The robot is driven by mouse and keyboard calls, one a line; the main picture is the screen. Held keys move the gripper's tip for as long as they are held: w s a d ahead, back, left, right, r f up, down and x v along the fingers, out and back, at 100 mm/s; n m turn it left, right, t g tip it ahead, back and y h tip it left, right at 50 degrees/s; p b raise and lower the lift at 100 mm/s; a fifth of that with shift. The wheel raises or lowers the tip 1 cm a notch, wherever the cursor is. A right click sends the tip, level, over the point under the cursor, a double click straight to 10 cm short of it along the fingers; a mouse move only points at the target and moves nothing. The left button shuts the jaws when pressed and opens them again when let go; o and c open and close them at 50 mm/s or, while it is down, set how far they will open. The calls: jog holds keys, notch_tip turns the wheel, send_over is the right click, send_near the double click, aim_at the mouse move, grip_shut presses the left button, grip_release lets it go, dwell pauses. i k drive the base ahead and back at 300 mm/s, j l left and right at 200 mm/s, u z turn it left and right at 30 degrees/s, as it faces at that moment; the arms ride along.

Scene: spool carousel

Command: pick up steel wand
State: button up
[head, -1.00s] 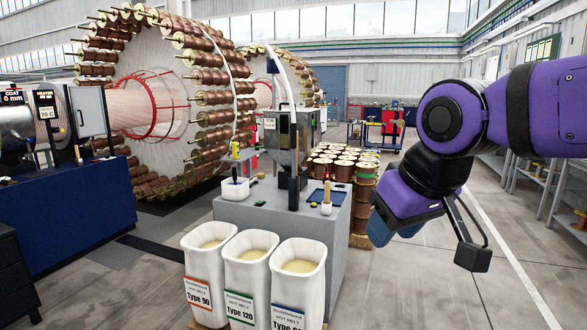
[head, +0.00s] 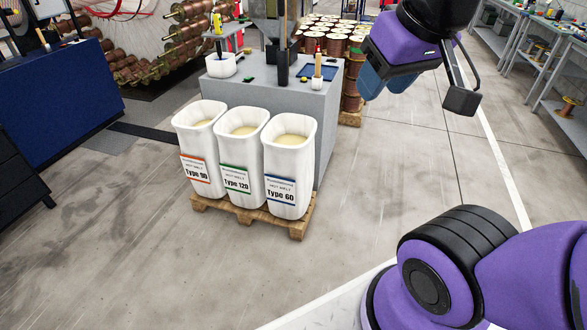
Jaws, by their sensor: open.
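I cannot make out a steel wand for certain in the head view.
Three white bins, Type 90 (head: 196,150), Type 120 (head: 236,155) and Type 60 (head: 287,165), stand on a wooden pallet (head: 297,229) before the bench. Copper spools (head: 322,28) are stacked behind. A blue cabinet (head: 60,90) stands left. The foreground floor is clear.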

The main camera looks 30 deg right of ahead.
aim_at(281, 2)
jog(key=i+z, duration=0.2)
jog(key=i, duration=1)
jog(key=i+j+z, duration=0.15)
jog(key=i, duration=1)
